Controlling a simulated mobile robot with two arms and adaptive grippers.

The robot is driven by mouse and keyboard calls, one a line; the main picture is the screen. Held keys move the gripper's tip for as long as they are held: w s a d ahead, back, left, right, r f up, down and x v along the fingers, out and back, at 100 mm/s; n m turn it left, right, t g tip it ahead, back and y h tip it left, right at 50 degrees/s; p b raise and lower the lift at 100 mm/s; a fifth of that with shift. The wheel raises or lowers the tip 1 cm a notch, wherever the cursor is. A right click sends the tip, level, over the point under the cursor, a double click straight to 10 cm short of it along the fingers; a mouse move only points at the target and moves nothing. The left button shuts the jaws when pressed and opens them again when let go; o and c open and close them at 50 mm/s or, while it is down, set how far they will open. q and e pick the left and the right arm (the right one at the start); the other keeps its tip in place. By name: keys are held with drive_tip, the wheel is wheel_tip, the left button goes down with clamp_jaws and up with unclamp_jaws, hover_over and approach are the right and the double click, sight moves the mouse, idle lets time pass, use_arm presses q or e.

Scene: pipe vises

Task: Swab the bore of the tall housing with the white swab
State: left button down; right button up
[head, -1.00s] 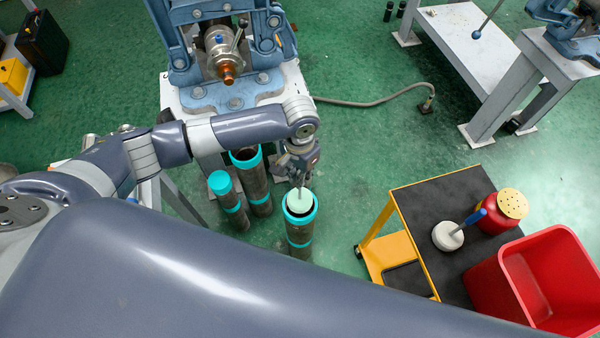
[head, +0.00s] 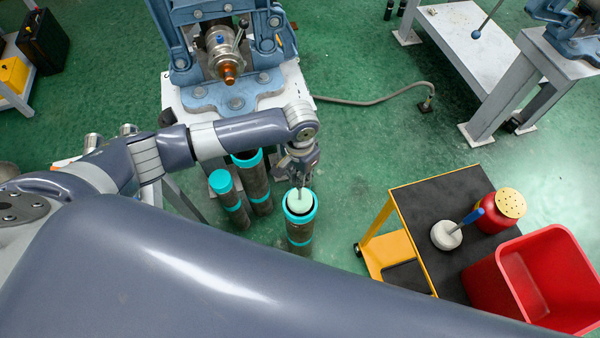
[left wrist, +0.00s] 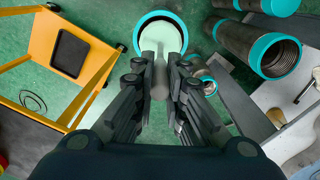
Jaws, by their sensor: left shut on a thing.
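My left gripper (head: 301,180) is shut on the thin grey handle of a swab with a pale, greenish-white head (head: 298,206). The swab head is at the mouth of the front housing (head: 299,238), a dark upright pipe with teal bands, inside its rim. A dark gap shows around part of the head. In the left wrist view the fingers (left wrist: 160,75) close on the handle (left wrist: 159,85), and the pale head (left wrist: 163,32) lies within the teal rim (left wrist: 138,38). How deep it sits is hard to tell. My right gripper is out of view.
Two more teal-banded pipes (head: 232,205) (head: 260,190) stand left of the front one. A black-topped yellow cart (head: 420,205) at right holds a blue-handled swab with an off-white head (head: 446,235), a red can (head: 492,218) and a red bin (head: 500,290). A vise bench (head: 285,90) stands behind.

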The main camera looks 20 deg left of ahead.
use_arm(q)
drive_tip(key=shift+f+b, duration=1.35)
drive_tip(key=shift+f, duration=1.5)
idle(0.3)
drive_tip(key=shift+r+n+p, duration=0.45)
drive_tip(key=shift+n+p, duration=0.05)
drive_tip(key=shift+p, duration=0.45)
drive_tip(key=r+n+p, duration=0.1)
drive_tip(key=n+p, duration=0.1)
drive_tip(key=p, duration=0.2)
drive_tip(key=shift+r+n, duration=0.15)
drive_tip(key=shift+n, duration=0.25)
drive_tip(key=shift+n+p, duration=0.3)
drive_tip(key=m, duration=0.2)
drive_tip(key=f+m, duration=0.1)
drive_tip(key=m, duration=0.3)
drive_tip(key=f+m, duration=0.1)
drive_tip(key=m, duration=0.2)
drive_tip(key=shift+f, duration=0.1)
